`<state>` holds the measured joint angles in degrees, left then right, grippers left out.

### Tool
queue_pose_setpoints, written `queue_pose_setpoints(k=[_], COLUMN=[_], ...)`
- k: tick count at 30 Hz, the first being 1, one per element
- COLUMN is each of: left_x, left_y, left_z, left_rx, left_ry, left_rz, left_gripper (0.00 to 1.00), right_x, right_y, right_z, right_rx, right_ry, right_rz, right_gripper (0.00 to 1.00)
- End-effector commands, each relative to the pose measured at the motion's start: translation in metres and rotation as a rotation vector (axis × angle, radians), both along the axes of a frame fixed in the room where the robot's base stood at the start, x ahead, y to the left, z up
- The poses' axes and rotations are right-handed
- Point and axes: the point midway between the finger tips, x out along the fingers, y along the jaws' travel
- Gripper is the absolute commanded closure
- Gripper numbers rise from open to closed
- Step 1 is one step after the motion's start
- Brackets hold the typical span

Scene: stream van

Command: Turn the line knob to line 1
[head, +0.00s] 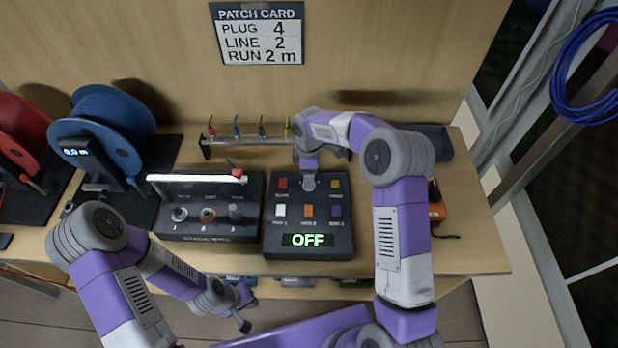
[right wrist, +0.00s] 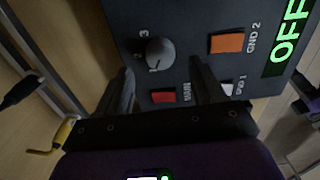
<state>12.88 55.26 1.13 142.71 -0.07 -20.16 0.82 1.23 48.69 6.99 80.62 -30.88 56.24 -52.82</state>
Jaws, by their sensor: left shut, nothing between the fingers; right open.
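The line knob (right wrist: 160,52) is a round dark grey dial with the marks 1, 2 and 3 around it, on a black control box (head: 264,247). I cannot tell surely which mark its pointer faces. In the head view my right arm covers it. My right gripper (right wrist: 163,68) is open over the box, its fingertips on either side of the knob's near edge; I cannot tell whether they touch it. In the head view the right gripper (head: 308,182) points down at the box. My left gripper (head: 243,318) is shut and empty, low in front of the table.
The box has a green OFF display (head: 307,240) and coloured buttons, the red MAIN one (right wrist: 163,96) close to my fingers. A second switch box (head: 205,235) with a white bar stands just left. Blue (head: 100,120) and red reels stand further left. A patch card (head: 257,33) reads line 2.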

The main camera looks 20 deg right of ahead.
Motion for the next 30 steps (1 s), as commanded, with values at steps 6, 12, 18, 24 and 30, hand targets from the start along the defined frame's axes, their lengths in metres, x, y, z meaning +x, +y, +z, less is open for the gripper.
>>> queue_pose_setpoints(k=[6,12,18,24,30], left_x=[0.0,0.0,0.0,0.0,0.0], left_y=[0.0,0.0,0.0,0.0,0.0], left_z=[0.003,0.003,0.003,0.003,0.027], left_rx=[0.0,0.0,0.0,0.0,0.0], left_ry=[0.0,0.0,0.0,0.0,0.0], left_rz=[0.0,0.0,0.0,0.0,0.0], left_gripper=[1.0,1.0,1.0,1.0,1.0], right_x=[0.0,0.0,0.0,0.0,0.0], right_y=[0.0,0.0,0.0,0.0,0.0], right_z=[0.03,0.035,0.035,0.035,0.059], right_rx=[0.001,0.0,0.0,0.0,0.0], right_ry=[-0.001,0.001,0.001,0.001,0.001], right_rz=[-0.002,-0.001,-0.001,-0.001,-0.001], right_gripper=[0.32,0.32,0.32,0.32,0.32])
